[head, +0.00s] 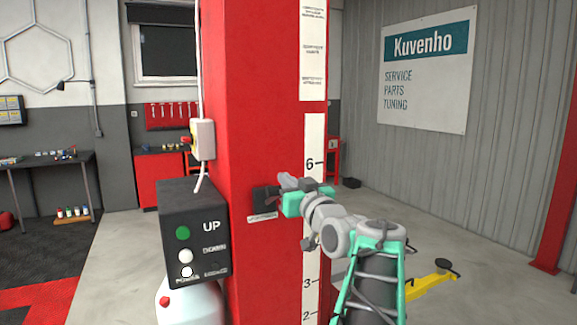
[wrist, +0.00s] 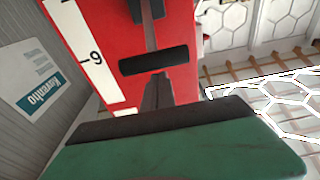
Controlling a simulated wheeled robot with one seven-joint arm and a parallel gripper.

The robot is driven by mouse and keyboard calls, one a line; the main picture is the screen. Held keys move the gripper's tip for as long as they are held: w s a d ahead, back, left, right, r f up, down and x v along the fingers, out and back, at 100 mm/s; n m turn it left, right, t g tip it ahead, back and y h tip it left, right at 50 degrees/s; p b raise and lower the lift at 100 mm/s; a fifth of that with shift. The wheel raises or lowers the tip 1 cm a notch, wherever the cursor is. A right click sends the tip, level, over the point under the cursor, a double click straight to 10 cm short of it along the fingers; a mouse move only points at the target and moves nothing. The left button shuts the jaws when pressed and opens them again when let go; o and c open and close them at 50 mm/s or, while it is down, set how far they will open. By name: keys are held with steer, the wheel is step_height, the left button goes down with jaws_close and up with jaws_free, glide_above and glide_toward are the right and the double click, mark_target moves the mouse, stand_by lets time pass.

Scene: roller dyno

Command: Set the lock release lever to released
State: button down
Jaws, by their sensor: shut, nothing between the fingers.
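The lock release lever appears as a black block (head: 264,199) on the front face of the red column, just above a small pale label. In the wrist view a black bar (wrist: 153,60) stands out across the red face, with a dark strip running up from it. My gripper (head: 286,182) is beside the black block, to its right and slightly above it in the head view. Its narrow grey fingers are together and empty. In the wrist view the fingertips (wrist: 157,84) point at the bar's lower edge; I cannot tell whether they touch. My gripper partly hides the lever area in the head view.
The red column (head: 245,110) carries a white number scale (head: 314,145). A black control box (head: 194,232) with green and white buttons stands at its left, above a white rounded tank (head: 190,303). A yellow lift arm (head: 430,285) lies low at right. Floor beyond is open.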

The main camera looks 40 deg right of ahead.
steer(key=shift+f, duration=0.3)
